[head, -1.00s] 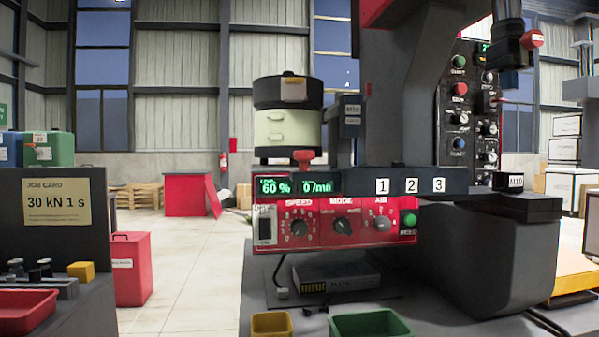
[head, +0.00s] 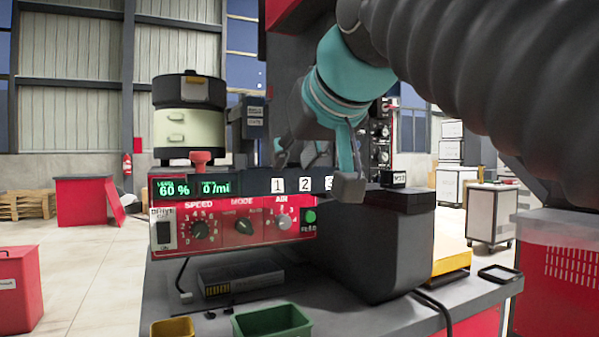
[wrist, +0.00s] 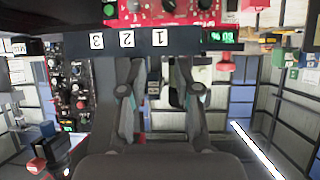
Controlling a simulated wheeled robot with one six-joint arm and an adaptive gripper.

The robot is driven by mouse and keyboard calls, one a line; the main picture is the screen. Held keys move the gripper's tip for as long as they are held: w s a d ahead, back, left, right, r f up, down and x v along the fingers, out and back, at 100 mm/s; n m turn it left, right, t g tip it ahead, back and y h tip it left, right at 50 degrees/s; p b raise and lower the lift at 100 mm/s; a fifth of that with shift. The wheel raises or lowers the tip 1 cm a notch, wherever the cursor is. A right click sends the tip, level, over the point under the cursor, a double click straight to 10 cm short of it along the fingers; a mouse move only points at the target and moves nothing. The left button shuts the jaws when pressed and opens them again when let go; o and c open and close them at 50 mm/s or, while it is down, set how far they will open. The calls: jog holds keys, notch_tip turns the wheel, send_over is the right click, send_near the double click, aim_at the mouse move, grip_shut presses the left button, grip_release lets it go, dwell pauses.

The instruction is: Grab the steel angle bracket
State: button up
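I cannot make out a steel angle bracket in either view. My gripper (head: 347,180) hangs in front of the dark rail (head: 265,187) with the numbers 1, 2 and a partly covered third, near its right end. In the wrist view, which looks upside down, the two fingers of my gripper (wrist: 158,75) stand apart with nothing clearly held between them. The numbered rail (wrist: 80,43) crosses just past the fingertips there. My arm covers part of the machine behind it in the head view.
The red control panel (head: 235,236) sits under the rail, with a bowl feeder (head: 188,127) above it. A green bin (head: 272,322) and a yellow bin (head: 172,328) stand on the bench. A dark block (head: 375,255) is at the right.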

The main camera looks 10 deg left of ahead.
jog(key=y, duration=0.1)
send_near(241, 155)
jog(key=shift+n, duration=0.3)
jog(key=shift+b+x, duration=0.3)
jog(key=shift+x, duration=5.1)
jog(key=shift+r, duration=0.1)
grip_shut()
jog(key=shift+t, duration=0.3)
